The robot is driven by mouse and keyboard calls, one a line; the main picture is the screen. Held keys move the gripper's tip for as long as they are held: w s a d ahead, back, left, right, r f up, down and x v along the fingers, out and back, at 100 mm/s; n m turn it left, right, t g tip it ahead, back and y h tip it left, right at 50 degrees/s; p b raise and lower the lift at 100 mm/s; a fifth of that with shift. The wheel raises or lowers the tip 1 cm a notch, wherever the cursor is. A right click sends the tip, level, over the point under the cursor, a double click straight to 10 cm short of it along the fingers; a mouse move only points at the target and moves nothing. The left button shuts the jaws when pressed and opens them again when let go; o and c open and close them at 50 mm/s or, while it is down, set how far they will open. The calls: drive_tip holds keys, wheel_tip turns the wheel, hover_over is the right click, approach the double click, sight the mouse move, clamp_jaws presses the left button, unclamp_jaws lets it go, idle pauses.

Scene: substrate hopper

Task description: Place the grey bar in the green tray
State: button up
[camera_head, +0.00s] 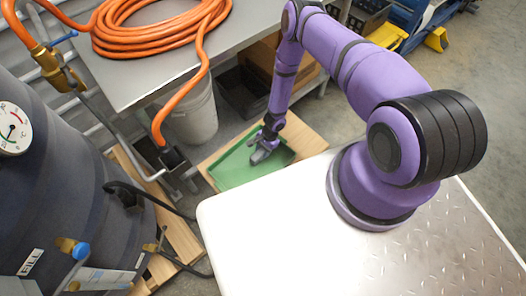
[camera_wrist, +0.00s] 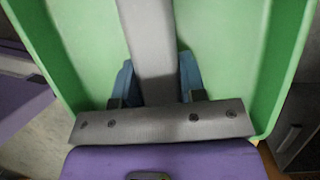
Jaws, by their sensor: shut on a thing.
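The green tray (camera_head: 236,172) lies low on a wooden board, behind the white top that carries my arm. My gripper (camera_head: 262,154) is over the tray, pointing down into it. In the wrist view the grey bar (camera_wrist: 146,38) runs from the top edge down between my gripper's two blue-padded fingers (camera_wrist: 157,88), which are shut on it. The tray's green walls (camera_wrist: 284,60) show on both sides of the bar. Whether the bar touches the tray floor I cannot tell. In the head view the bar is not clearly told apart from my gripper.
A workbench (camera_head: 255,22) with a coiled orange hose (camera_head: 150,30) stands behind. A white bucket (camera_head: 195,115) and a black bin (camera_head: 240,93) sit beyond the tray. A dark tank (camera_head: 60,180) with a gauge fills the left. The wooden board (camera_head: 302,138) extends right of the tray.

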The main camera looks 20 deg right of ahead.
drive_tip(key=shift+f, duration=0.25)
drive_tip(key=shift+f, duration=0.1)
drive_tip(key=o, duration=1)
drive_tip(key=v, duration=1.2)
